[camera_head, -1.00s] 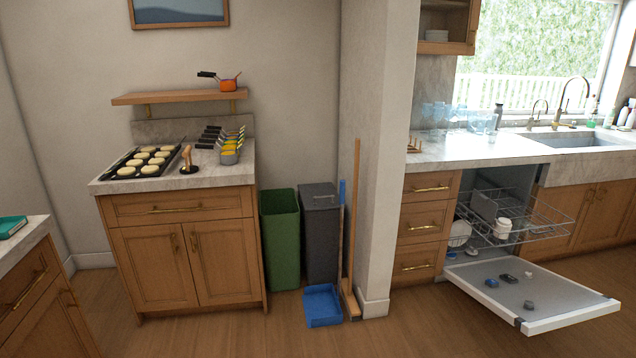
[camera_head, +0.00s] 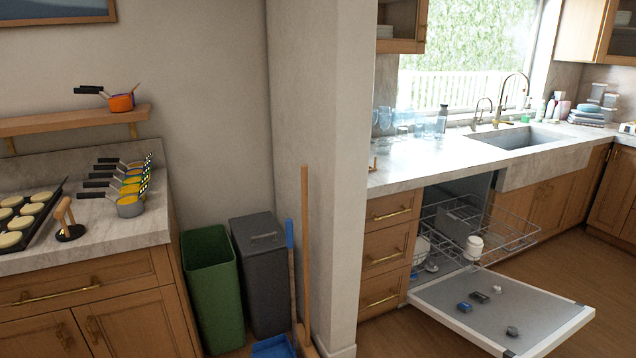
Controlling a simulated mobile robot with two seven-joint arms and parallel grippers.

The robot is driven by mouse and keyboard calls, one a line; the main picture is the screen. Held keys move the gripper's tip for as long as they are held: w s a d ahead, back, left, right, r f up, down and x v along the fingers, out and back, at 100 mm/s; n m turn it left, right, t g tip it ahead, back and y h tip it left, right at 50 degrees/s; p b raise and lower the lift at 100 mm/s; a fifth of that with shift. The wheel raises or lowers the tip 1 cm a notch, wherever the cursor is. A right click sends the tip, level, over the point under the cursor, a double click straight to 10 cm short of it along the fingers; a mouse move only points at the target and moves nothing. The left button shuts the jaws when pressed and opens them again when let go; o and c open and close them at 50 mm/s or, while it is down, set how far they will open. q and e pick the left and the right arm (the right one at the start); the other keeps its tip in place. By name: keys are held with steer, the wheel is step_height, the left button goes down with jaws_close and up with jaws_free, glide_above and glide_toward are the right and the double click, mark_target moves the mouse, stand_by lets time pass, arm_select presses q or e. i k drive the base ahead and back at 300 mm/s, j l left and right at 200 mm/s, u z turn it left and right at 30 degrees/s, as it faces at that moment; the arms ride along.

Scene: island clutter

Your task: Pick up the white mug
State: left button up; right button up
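A white mug (camera_head: 473,248) is in the open dishwasher at the right, at the front part of the wire rack (camera_head: 511,238). It looks upside down, but it is too small to be sure. The dishwasher door (camera_head: 542,323) is folded down flat in front of it. Neither of my grippers is in view.
The door bears several small dark items (camera_head: 479,297). A white dish (camera_head: 421,247) is low in the dishwasher at the left. A wall pillar (camera_head: 325,150), a broom (camera_head: 304,240), a grey bin (camera_head: 260,270) and a green bin (camera_head: 212,285) stand left of it. Floor shows right of the door.

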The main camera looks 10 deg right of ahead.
mark_target(474, 245)
steer(key=i+z, duration=0.5)
steer(key=i+j+z, duration=0.1)
steer(key=i+z, duration=0.35)
steer(key=i, duration=0.15)
steer(key=i+l+z, duration=0.15)
steer(key=i, duration=0.45)
steer(key=i+l+z, duration=0.2)
steer(key=i, duration=0.4)
steer(key=i+l+u, duration=0.2)
steer(key=i, duration=0.45)
steer(key=i+u, duration=0.15)
steer(key=i, duration=0.5)
